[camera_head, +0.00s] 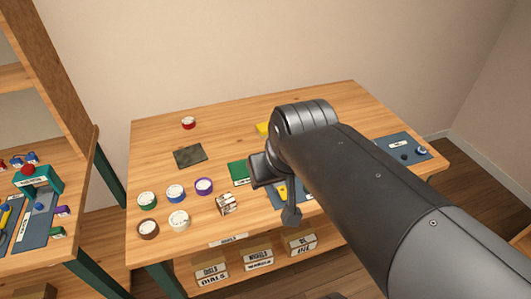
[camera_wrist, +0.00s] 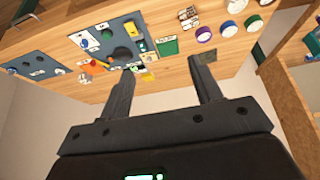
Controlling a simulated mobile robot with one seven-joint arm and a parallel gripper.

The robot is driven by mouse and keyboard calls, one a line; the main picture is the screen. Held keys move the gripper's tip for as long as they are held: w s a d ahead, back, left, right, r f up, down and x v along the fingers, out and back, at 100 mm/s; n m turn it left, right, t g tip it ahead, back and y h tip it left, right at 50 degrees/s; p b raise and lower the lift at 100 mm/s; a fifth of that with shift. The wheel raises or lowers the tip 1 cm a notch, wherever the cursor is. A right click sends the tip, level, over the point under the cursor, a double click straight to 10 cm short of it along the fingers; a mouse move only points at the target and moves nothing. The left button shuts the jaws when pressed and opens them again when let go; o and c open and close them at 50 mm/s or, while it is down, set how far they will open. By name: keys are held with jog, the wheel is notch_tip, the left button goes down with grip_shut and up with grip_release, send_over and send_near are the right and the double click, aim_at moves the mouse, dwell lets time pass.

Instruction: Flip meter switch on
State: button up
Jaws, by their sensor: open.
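A yellow block (camera_head: 263,128) lies near the back of the table, partly hidden behind my arm. It looks like the meter, but its switch is too small to make out. It also shows in the wrist view as a small yellow thing (camera_wrist: 146,76) between my fingertips in the picture, nearer the left one. My gripper (camera_wrist: 163,68) is open and empty, its two dark fingers spread apart above the table. In the head view my arm hides most of the gripper.
On the wooden table (camera_head: 340,105) are a blue-grey mat (camera_wrist: 100,35) with small parts, a green block (camera_head: 238,172), a dark slab (camera_head: 189,157) and several tape rolls (camera_head: 176,193). A second mat (camera_head: 402,148) lies at the right. The back middle is mostly clear.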

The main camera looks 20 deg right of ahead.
jog(key=shift+g, duration=0.5)
jog(key=w, duration=0.2)
jog(key=w+d, duration=0.1)
jog(key=w, duration=0.2)
jog(key=w+d, duration=0.1)
jog(key=w, duration=0.1)
jog(key=shift+w+f, duration=0.15)
jog(key=shift+f, duration=0.25)
jog(key=c, duration=0.6)
jog(key=shift+g, duration=0.4)
jog(key=w+f, duration=0.1)
jog(key=w, duration=0.1)
jog(key=w+d+f, duration=0.1)
jog(key=w, duration=0.1)
jog(key=w+d, duration=0.1)
jog(key=w, duration=0.2)
jog(key=shift+d+f, duration=0.2)
jog(key=shift+f, duration=0.2)
jog(key=c, duration=0.6)
jog(key=shift+g, duration=0.7)
jog(key=w+d+f, duration=0.2)
jog(key=w+f, duration=0.1)
jog(key=w+d+f, duration=0.2)
jog(key=w+f, duration=0.1)
jog(key=w+d+f, duration=0.1)
jog(key=w+f, duration=0.2)
jog(key=w, duration=0.1)
jog(key=shift+d, duration=0.4)
grip_shut()
